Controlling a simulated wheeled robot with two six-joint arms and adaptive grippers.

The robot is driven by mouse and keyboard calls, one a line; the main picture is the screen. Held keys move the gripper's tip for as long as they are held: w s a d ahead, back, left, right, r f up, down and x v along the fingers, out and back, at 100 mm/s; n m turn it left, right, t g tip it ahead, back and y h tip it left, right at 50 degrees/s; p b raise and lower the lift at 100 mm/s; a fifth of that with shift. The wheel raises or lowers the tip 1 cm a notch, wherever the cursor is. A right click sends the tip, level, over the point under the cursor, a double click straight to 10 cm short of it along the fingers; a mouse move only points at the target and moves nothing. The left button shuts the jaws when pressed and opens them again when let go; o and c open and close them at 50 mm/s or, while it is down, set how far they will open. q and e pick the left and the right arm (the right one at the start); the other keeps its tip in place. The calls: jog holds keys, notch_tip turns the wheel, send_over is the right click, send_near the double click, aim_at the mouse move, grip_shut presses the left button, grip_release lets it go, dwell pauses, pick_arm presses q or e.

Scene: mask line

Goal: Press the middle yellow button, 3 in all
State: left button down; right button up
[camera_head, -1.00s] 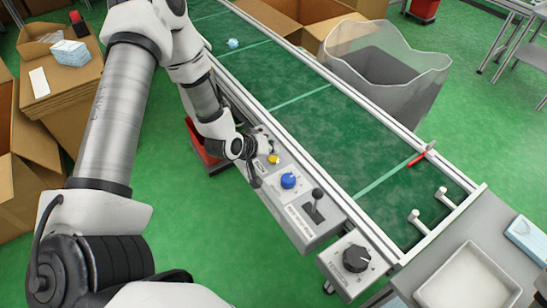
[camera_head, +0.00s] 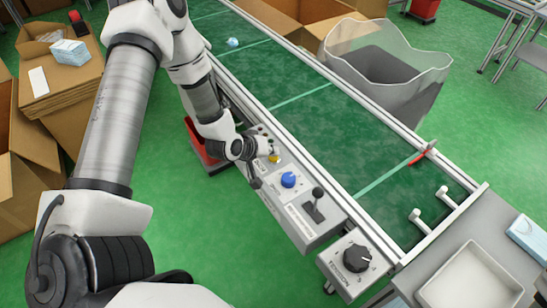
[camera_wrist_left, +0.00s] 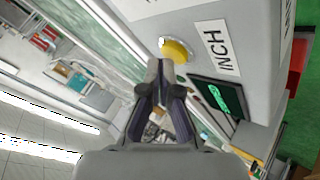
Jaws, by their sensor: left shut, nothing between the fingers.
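The yellow button (camera_head: 274,158) is on the grey control panel (camera_head: 322,232) along the near side of the conveyor. In the left wrist view the yellow button (camera_wrist_left: 176,49) sits beside an INCH label (camera_wrist_left: 221,49). My left gripper (camera_head: 265,156) is at the panel, close to the yellow button. In the left wrist view its fingertips (camera_wrist_left: 160,66) are shut and empty, and appear just short of or beside the button. I cannot tell whether they touch it. My right gripper is not in view.
A blue knob (camera_head: 288,180), a black lever (camera_head: 316,199) and a TENSION knob (camera_head: 356,258) follow along the panel. The green conveyor belt (camera_head: 330,130) lies beyond, with a light blue item (camera_head: 233,42) at its far end. A red bin (camera_head: 200,145) stands below.

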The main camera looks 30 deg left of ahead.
aim_at(272, 158)
pick_arm(q)
jog(key=shift+f+b, duration=0.35)
jog(key=shift+f, duration=0.05)
dwell(0.5)
dwell(0.4)
jog(key=shift+r+p, duration=0.75)
jog(key=shift+r, duration=0.15)
notch_tip(272, 158, up, 5)
jog(key=p, duration=0.4)
dwell(1.6)
